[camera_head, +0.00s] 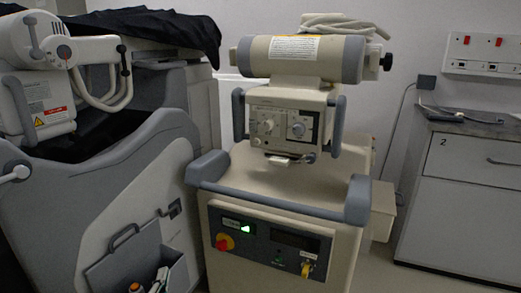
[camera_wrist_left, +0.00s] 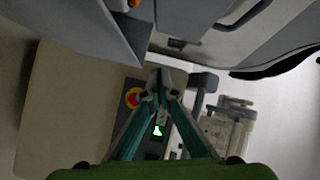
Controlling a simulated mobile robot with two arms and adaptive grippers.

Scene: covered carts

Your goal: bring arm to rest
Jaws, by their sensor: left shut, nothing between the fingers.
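My left gripper (camera_head: 161,272) only just shows at the bottom edge of the head view, in front of the grey pocket on the left machine. In the left wrist view my left gripper (camera_wrist_left: 163,85) has two teal fingers that meet at the tips. It is shut and empty. Beyond it is the beige cart's control panel (camera_wrist_left: 126,90), which also shows in the head view (camera_head: 270,243). Most of the left arm is out of the head view. My right gripper is in neither view.
A beige cart (camera_head: 280,184) with a cylinder-topped device (camera_head: 303,58) stands in the middle. At left is a grey machine (camera_head: 110,190) under a black cover (camera_head: 160,27), with a side pocket (camera_head: 118,270). A cabinet (camera_head: 462,190) stands at right.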

